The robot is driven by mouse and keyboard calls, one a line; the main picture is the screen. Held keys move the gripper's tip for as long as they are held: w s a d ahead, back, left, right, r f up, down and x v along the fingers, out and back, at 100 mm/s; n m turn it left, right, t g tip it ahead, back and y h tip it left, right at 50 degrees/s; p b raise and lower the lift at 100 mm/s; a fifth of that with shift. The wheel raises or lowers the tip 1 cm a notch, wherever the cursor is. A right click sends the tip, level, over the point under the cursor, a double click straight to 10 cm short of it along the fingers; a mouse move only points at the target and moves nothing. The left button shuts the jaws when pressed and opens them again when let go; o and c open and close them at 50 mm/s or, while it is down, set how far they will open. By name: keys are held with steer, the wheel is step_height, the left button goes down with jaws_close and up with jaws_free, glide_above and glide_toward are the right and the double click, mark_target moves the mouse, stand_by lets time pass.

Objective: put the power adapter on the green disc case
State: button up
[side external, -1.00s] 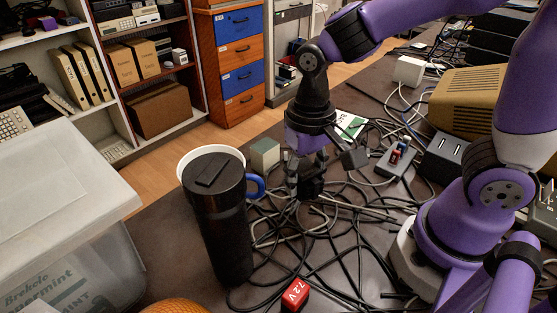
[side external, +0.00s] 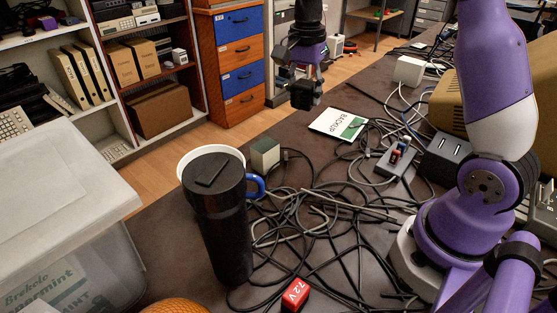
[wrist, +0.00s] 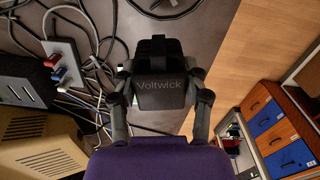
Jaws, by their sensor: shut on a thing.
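The power adapter (side external: 306,97) is a black block. In the wrist view the adapter (wrist: 160,95) shows the word "Voltwick" and sits between my two fingers. My gripper (side external: 302,82) is shut on it and holds it in the air, to the left of and above the disc case in the side view. The green disc case (side external: 338,124), white and green with the word "BACKUP", lies flat on the dark table. Its top looks clear in the side view. In the wrist view the adapter and my gripper hide most or all of the case.
Loose black cables (side external: 315,215) cover the middle of the table. A power strip (side external: 396,158) and a black box (side external: 446,157) stand right of the case. A small greenish cube (side external: 265,153) and a tall black tumbler (side external: 222,225) stand left. The table's far edge is close to the case.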

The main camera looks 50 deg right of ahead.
steer(key=d+m, duration=0.2)
steer(key=d, duration=0.4)
glide_above(341, 122)
step_height(341, 122, down, 7)
steer(key=shift+f, duration=2.2)
steer(key=shift+f, duration=0.1)
steer(key=o, duration=1.3)
steer(key=shift+c, duration=0.2)
